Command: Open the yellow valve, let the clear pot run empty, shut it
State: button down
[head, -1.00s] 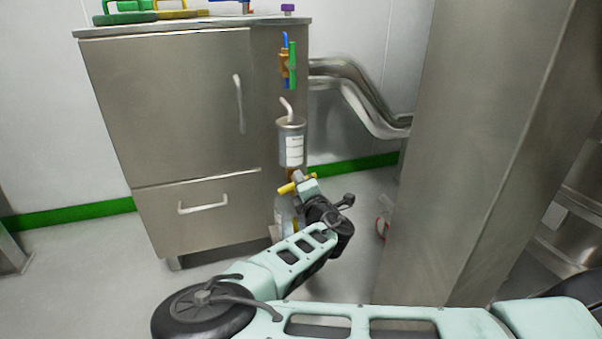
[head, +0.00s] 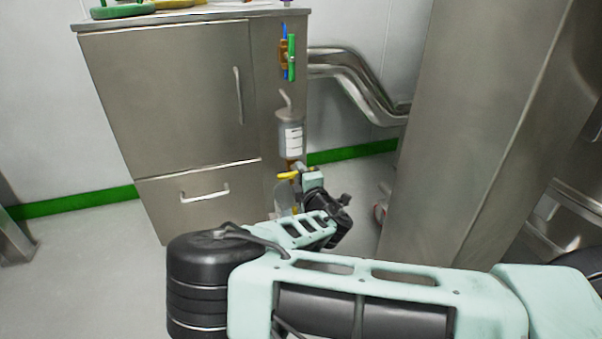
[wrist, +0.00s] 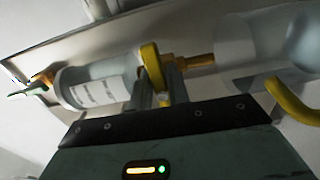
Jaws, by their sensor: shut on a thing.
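The clear pot (head: 291,138), with a white label, hangs on the right face of the steel cabinet; in the wrist view it lies sideways (wrist: 97,87). A brass valve (wrist: 190,64) with a yellow handle (wrist: 151,66) sits at its outlet. In the head view the yellow handle (head: 286,175) shows just under the pot. My gripper (wrist: 158,88) is shut on the yellow handle, which lies across the pot's axis in the wrist view. A clear vessel (wrist: 238,42) is below the outlet. The liquid level in the pot cannot be made out.
The steel cabinet (head: 180,100) stands behind and left of my arm. Higher on it is a green-handled valve (head: 291,57). Bent steel pipes (head: 345,75) run right to the wall. A broad steel column (head: 460,130) stands close on the right. A yellow curved bar (wrist: 290,106) shows in the wrist view.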

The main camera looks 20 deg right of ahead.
jog(key=c, duration=1.3)
grip_release()
jog(key=shift+c, duration=0.2)
jog(key=shift+s, duration=0.1)
jog(key=s+p, duration=0.4)
jog(key=s, duration=0.7)
jog(key=shift+s, duration=0.4)
